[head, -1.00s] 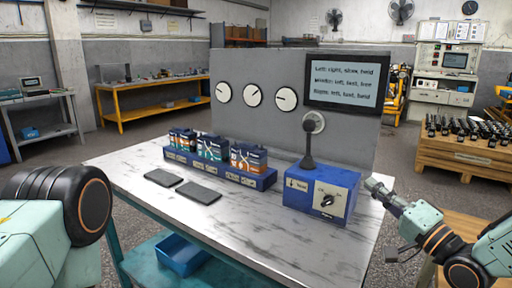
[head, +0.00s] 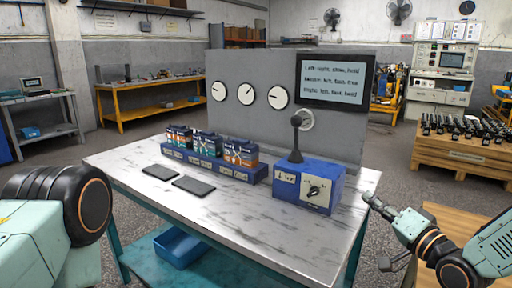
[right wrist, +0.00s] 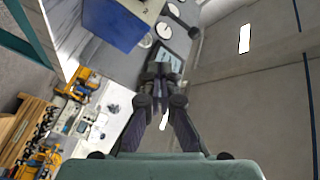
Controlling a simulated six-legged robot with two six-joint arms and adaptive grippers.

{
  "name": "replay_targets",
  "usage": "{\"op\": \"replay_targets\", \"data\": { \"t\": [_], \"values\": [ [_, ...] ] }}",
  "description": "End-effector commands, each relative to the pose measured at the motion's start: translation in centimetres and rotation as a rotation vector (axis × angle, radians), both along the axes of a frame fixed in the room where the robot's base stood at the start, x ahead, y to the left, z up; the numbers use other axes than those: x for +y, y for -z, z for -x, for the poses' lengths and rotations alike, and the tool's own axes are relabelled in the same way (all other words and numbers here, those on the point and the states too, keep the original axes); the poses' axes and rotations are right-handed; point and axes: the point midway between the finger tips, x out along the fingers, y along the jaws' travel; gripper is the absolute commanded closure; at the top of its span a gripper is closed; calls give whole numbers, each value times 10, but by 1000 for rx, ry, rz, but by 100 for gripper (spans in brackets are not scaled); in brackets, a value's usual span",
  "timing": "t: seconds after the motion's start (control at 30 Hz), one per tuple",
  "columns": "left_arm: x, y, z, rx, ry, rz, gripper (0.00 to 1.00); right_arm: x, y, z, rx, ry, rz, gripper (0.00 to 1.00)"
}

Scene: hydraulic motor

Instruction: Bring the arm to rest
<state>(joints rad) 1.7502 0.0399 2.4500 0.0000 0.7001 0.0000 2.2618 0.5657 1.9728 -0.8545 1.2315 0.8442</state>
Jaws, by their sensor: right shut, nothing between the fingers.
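My right gripper (head: 375,201) is shut and empty, just off the right edge of the marble-topped table (head: 240,226). Its closed fingers also show in the right wrist view (right wrist: 160,85). A blue control box (head: 308,187) with a black lever (head: 296,138) and a dark knob (head: 312,191) stands on the table, left of the gripper and apart from it. The box also shows at the top of the right wrist view (right wrist: 112,20). My left arm shows at the left edge, but its gripper is out of view.
A blue rack (head: 214,164) holds coloured packs, with two dark pads (head: 194,186) before it. A grey panel with gauges (head: 246,94) and a screen (head: 335,82) stands behind. A blue bin (head: 180,248) sits below. A wooden crate (head: 465,150) is at the right.

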Motion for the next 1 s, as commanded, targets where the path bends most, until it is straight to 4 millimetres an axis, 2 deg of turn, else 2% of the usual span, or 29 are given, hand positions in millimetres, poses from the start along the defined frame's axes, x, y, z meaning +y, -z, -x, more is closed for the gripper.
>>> {"op": "replay_targets", "data": {
  "t": [0.13, 0.27, 0.3, 0.4, 0.47, 0.6, 0.67, 0.7, 0.8, 0.9, 1.0],
  "values": [
    [0, 0, 0, 0, 0, 0, 65, 5, 51, 14, 143, 57, 170, 100],
    [0, 0, 0, 0, 0, 0, 65, 15, 120, 50, 345, 58, 358, 100],
    [0, 0, 0, 0, 0, 0, 65, 19, 141, 66, 411, 47, 414, 100],
    [0, 0, 0, 0, 0, 0, 65, 26, 190, 110, 573, 5, 541, 100],
    [0, 0, 0, 0, 0, 0, 65, 29, 216, 140, 670, -31, 611, 100],
    [0, 0, 0, 0, 0, 0, 65, 35, 266, 219, 886, -130, 751, 100],
    [0, 0, 0, 0, 0, 0, 65, 36, 282, 255, 978, -177, 801, 100],
    [0, 0, 0, 0, 0, 0, 65, 37, 291, 279, 1039, -208, 832, 100],
    [0, 0, 0, 0, 0, 0, 65, 37, 308, 336, 1175, -272, 887, 100],
    [0, 0, 0, 0, 0, 0, 65, 38, 317, 381, 1269, -323, 926, 100],
    [0, 0, 0, 0, 0, 0, 65, 40, 324, 407, 1309, -375, 955, 100]
  ]
}}
